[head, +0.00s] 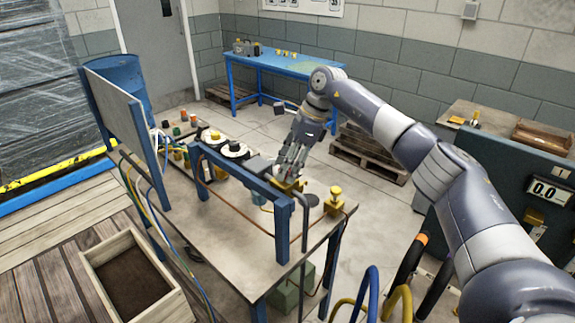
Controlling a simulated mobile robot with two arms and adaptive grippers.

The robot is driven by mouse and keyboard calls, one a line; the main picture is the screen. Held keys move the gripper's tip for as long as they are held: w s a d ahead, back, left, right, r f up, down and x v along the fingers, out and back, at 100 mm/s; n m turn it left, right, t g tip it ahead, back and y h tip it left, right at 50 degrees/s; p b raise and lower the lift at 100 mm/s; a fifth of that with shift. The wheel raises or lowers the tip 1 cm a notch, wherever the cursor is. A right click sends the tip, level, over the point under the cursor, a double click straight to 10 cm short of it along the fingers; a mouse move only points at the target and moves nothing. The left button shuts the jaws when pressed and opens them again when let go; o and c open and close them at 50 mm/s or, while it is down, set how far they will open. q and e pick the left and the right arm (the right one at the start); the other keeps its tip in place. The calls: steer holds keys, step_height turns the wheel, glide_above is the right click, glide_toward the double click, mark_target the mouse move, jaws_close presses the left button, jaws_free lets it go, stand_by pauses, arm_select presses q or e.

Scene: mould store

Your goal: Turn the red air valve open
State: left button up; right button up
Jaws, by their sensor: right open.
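My right arm comes in from the right. Its gripper (288,176) is open and points down over the workbench (228,235), close to a yellow block fitting (291,186) by the blue frame (237,178). I cannot tell whether the fingers touch the fitting. A second yellow fitting (334,201) stands at the bench's right corner, with a brown hose running from it. I cannot make out a red valve handle for sure; the gripper and frame may hide it. My left gripper is not in view.
Round black-and-white parts (234,150) and small coloured pieces sit at the bench's back left. An upright panel (122,110) with hanging hoses stands left. A wooden box (130,275) is front left. A blue table (283,60) and pallet (368,150) stand behind.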

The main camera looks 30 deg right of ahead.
steer(key=v, duration=1.2)
steer(key=shift+s+f, duration=0.1)
steer(key=shift+f, duration=0.1)
